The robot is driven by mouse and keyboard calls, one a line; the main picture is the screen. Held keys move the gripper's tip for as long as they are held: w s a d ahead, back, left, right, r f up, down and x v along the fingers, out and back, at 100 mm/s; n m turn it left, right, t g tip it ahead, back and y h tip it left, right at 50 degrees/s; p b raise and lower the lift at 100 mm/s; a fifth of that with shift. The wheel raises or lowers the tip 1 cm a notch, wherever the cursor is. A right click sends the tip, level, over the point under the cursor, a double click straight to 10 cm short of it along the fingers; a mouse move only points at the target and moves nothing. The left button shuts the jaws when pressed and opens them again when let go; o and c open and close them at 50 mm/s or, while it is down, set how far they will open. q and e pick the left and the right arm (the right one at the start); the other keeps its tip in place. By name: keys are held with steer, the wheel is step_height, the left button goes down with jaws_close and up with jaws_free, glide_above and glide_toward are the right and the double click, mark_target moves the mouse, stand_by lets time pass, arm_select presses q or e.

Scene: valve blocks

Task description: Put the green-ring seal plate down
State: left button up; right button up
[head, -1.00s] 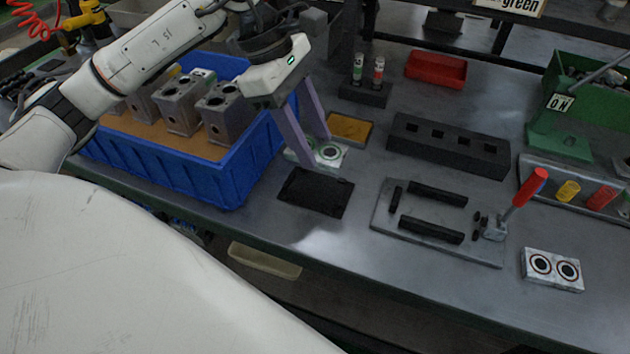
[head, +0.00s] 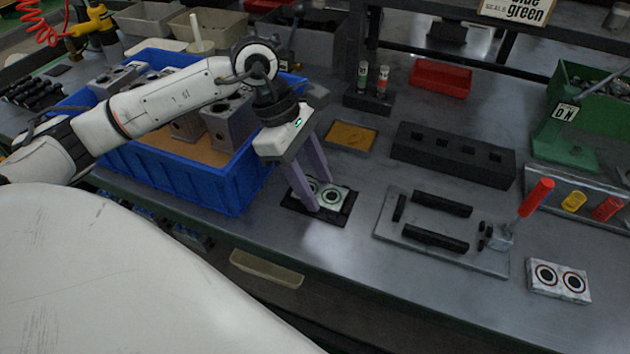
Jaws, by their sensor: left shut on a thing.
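The green-ring seal plate (head: 334,197) is a pale plate with dark-centred rings, low over the black mat (head: 341,215) at mid-table. My left gripper (head: 321,195) reaches down from above and is shut on the plate, its purple fingers on either side. I cannot tell whether the plate touches the mat. One finger hides part of the plate's left ring. Another seal plate (head: 559,281), with two reddish-edged rings, lies at the right front of the table. My right gripper is not in view.
The blue crate (head: 215,190) of grey valve blocks stands left of the mat. A yellow-brown tray (head: 351,137) and a black block with square holes (head: 452,154) lie behind. A clamp fixture (head: 455,257) with a red lever is right.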

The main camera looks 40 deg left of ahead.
arm_select(q)
steer(key=o, duration=1.2)
steer(key=shift+r+p, duration=0.25)
steer(key=shift+p, duration=0.05)
steer(key=v, duration=1.1)
steer(key=shift+s+a+r, duration=0.1)
steer(key=shift+a+r, duration=0.1)
steer(key=shift+r, duration=0.15)
